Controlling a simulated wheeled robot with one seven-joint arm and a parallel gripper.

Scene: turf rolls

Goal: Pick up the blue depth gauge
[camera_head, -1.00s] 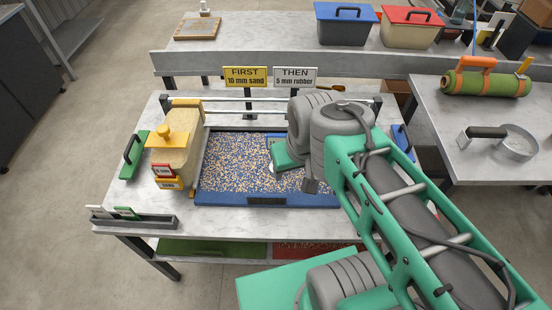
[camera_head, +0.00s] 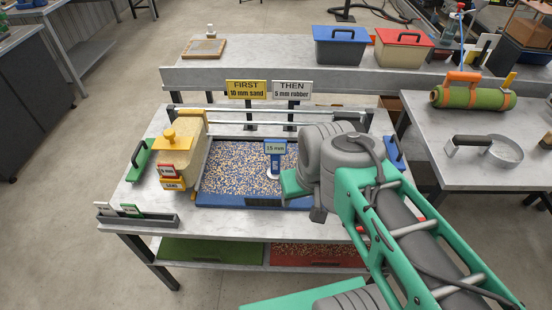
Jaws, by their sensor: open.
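The blue depth gauge (camera_head: 276,147), with a white label reading 15 mm, stands upright in the blue-edged tray (camera_head: 243,202) of speckled granules. It is at the tray's right half, and its lower end is near a small pale piece that I cannot make out clearly. My gripper (camera_head: 283,182) is at the end of my green and grey arm, low over the tray's right side, just right of and below the gauge. It is open. Its fingertips are mostly hidden, and I cannot tell if they touch the gauge.
A sand hopper (camera_head: 180,153) stands at the tray's left. A dark holder (camera_head: 137,217) with a green-tagged gauge is at the front left. Two signs (camera_head: 269,90) stand behind the tray.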

